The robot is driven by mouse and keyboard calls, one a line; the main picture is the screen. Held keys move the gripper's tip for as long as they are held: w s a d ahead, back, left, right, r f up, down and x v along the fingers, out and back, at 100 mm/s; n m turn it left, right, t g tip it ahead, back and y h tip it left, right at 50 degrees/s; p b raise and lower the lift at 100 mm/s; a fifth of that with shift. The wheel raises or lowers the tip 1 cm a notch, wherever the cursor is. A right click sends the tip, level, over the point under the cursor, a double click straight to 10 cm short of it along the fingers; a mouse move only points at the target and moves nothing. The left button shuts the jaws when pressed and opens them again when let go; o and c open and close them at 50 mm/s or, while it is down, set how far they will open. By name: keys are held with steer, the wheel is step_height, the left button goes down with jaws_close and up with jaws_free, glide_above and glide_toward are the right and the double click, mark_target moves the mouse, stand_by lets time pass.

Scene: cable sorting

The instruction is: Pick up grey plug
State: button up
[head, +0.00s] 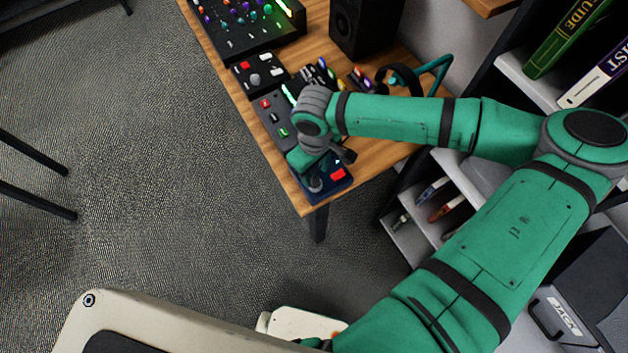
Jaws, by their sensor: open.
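My green arm reaches over the wooden table (397,158) from the right. My gripper (327,166) is at its end, open, low over the table's near corner. It is over a dark blue box (341,184) with a red button and a round grey knob-like part (316,185). I cannot tell whether this part is the grey plug. The fingertips are small and partly hidden by the wrist, so I cannot tell whether they touch anything. Several small coloured plugs (361,80) lie further back on the table, too small to pick out a grey one for sure.
A mixer (240,22), a black button box (262,76) and a black speaker (362,25) stand further back. A teal headset-like thing (408,80) lies behind my forearm. Shelves with books (566,45) are at right.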

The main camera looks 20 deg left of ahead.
mark_target(315, 182)
steer(key=shift+w+f, duration=0.1)
steer(key=shift+f, duration=1.35)
steer(key=shift+c, duration=0.3)
jaws_close()
steer(key=shift+r, duration=0.1)
